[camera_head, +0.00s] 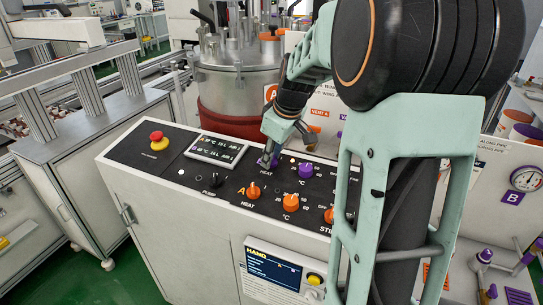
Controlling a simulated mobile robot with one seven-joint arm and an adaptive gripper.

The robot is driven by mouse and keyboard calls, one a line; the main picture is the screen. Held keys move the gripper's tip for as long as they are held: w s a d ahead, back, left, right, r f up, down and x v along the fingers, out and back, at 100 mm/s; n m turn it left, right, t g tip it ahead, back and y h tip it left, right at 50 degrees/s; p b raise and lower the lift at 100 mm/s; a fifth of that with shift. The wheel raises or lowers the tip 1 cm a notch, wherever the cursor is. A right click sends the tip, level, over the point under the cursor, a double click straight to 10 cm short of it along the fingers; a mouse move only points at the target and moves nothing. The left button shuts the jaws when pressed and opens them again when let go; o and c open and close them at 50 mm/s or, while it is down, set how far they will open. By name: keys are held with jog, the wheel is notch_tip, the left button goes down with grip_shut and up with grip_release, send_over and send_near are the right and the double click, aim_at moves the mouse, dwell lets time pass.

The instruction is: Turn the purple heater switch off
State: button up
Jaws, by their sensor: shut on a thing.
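My gripper (267,157) reaches down to the far row of controls on the black control panel. It is shut on the purple heater switch (274,163), just above a "HEAT" label. The fingers cover most of the switch, so its pointer position cannot be seen. The purple temperature knob (306,170) stands just right of the gripper, apart from it.
Nearer on the panel are the orange heat switch (253,191), orange temperature knob (291,203) and a black push knob (216,180). A red emergency button (157,137) is at left. A steel vessel (238,75) stands behind. My arm hides the panel's right part.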

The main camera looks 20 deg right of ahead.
jog(key=n, duration=0.3)
jog(key=shift+w+d+n+g+y, duration=0.1)
jog(key=shift+n+g+y, duration=0.2)
jog(key=shift+g+y, duration=0.1)
jog(key=shift+n+g, duration=0.5)
jog(key=shift+n, duration=1.5)
jog(key=o, duration=1.2)
jog(key=shift+c, duration=0.2)
jog(key=shift+r, duration=0.15)
jog(key=v, duration=1.1)
jog(key=shift+d+r, duration=0.35)
